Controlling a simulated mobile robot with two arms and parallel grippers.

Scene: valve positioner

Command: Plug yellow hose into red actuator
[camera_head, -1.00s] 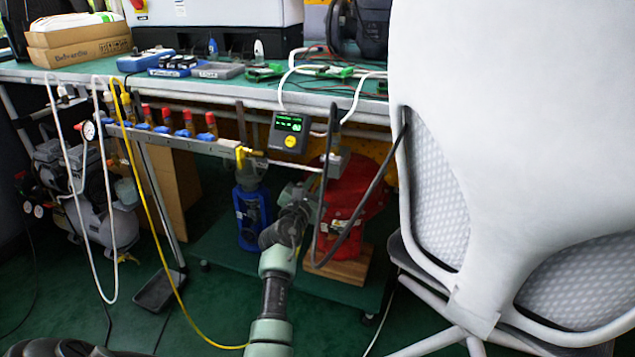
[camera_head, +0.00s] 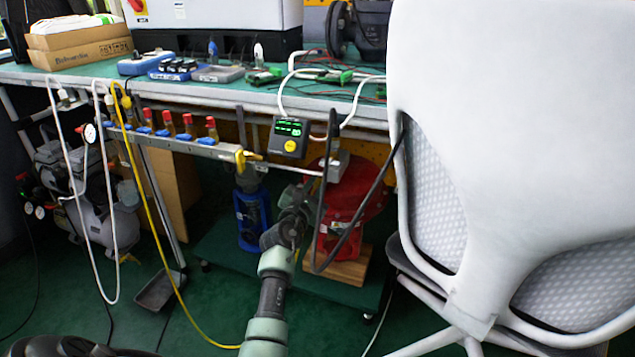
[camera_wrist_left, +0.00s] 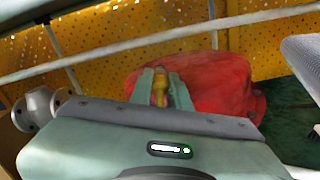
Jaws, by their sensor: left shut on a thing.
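The red actuator (camera_head: 343,213) stands on a wooden block under the bench. It also fills the middle of the left wrist view (camera_wrist_left: 222,85). The yellow hose (camera_head: 160,225) hangs from the manifold at the left, loops down to the floor and passes out of sight at my left arm. My left gripper (camera_wrist_left: 160,88) is shut on a brass-yellow fitting, which looks like the hose end, and holds it in front of the actuator. In the head view the left gripper (camera_head: 306,190) is small and partly hidden by my wrist. I cannot tell whether the fitting touches the actuator. My right gripper is out of view.
A white office chair (camera_head: 470,130) blocks the right side. A blue cylinder (camera_head: 250,217) stands left of the actuator. A dark cable (camera_head: 352,225) loops in front of the actuator. The manifold rail (camera_head: 180,143) and bench edge (camera_head: 200,90) run above.

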